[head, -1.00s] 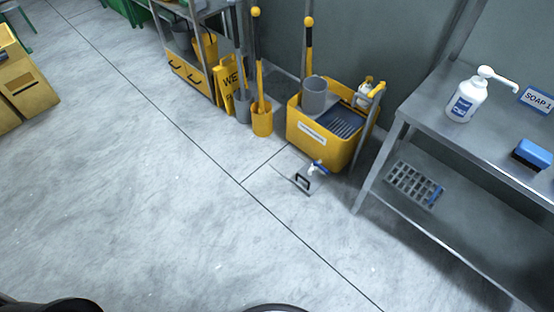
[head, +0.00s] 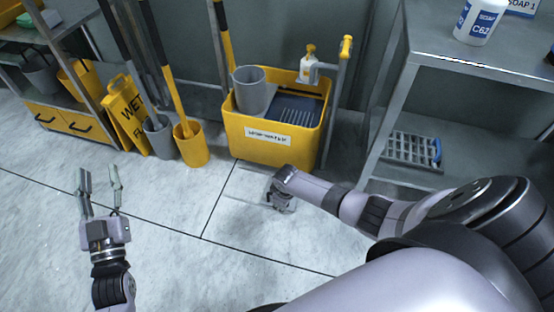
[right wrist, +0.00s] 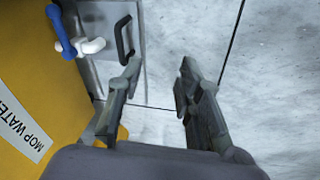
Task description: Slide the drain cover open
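The drain cover (right wrist: 128,75) is a flat grey plate on the floor with a black bar handle (right wrist: 123,40), at the upper left of the right wrist view. In the head view my right gripper (head: 278,203) is low over the floor in front of the yellow mop bucket and hides most of the cover. In the right wrist view my right gripper (right wrist: 160,68) is open and empty. Its left finger overlaps the handle's lower end; I cannot tell whether they touch. My left gripper (head: 100,178) is open and empty over the floor at the left.
The yellow mop bucket (head: 235,140) stands just behind the cover. Its blue-and-white tap (right wrist: 65,35) hangs beside the handle. A steel table (head: 480,65) with a lower shelf holding a grate (head: 410,151) stands at the right. Floor is clear at the left and front.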

